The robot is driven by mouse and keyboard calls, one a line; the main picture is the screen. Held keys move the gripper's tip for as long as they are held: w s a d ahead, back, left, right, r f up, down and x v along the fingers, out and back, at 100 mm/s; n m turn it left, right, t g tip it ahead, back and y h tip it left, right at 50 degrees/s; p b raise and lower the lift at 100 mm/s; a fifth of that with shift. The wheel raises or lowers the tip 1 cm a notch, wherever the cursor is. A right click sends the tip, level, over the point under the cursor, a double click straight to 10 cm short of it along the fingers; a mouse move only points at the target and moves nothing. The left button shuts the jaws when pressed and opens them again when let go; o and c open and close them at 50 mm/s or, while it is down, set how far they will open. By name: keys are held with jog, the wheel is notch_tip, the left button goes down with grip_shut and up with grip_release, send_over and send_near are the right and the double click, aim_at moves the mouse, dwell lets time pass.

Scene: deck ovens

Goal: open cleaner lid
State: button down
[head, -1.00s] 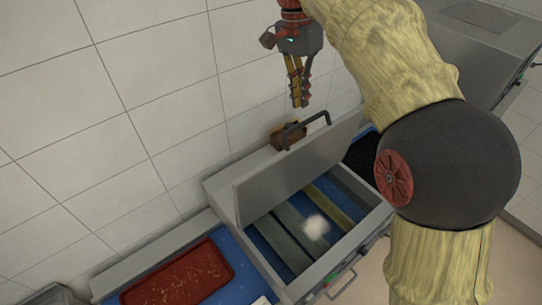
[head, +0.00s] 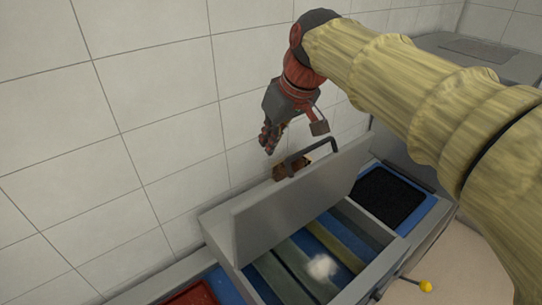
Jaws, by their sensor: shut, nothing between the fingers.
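The cleaner's grey lid (head: 290,200) stands raised, tilted up along the back of the open-topped cleaner box (head: 372,285). A dark bar handle (head: 312,148) sits on the lid's upper edge. Inside the box are blue and grey-green strips and a pale fluffy lump (head: 321,266). My gripper (head: 268,140) is shut and empty. It is above and behind the lid, left of the handle and close to the wall, apart from both lid and handle.
A brown block (head: 291,175) sits behind the lid by the handle. A red tray (head: 192,296) is at lower left, and a black mat on a blue tray (head: 388,197) is at right. The tiled wall (head: 150,110) is close behind. A yellow knob (head: 425,286) sticks out in front.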

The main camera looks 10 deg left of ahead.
aim_at(280, 189)
jog(key=x, duration=1)
jog(key=s+d, duration=0.2)
jog(key=d, duration=0.1)
jog(key=shift+s+d+r, duration=0.15)
jog(key=shift+s+d, duration=0.05)
jog(key=shift+s, duration=0.05)
jog(key=s+d+b, duration=0.2)
jog(key=d+b, duration=0.1)
jog(key=shift+s+f, duration=0.1)
jog(key=shift+f, duration=0.3)
jog(key=shift+s+d+f+t+y+b, duration=0.2)
jog(key=shift+s+d+t+y+b, duration=0.15)
jog(key=shift+b, duration=0.8)
jog(key=shift+s+d+r+t+y+b, duration=0.15)
jog(key=shift+s+d+t+y+b, duration=0.15)
jog(key=shift+b, duration=0.45)
jog(key=shift+r, duration=0.1)
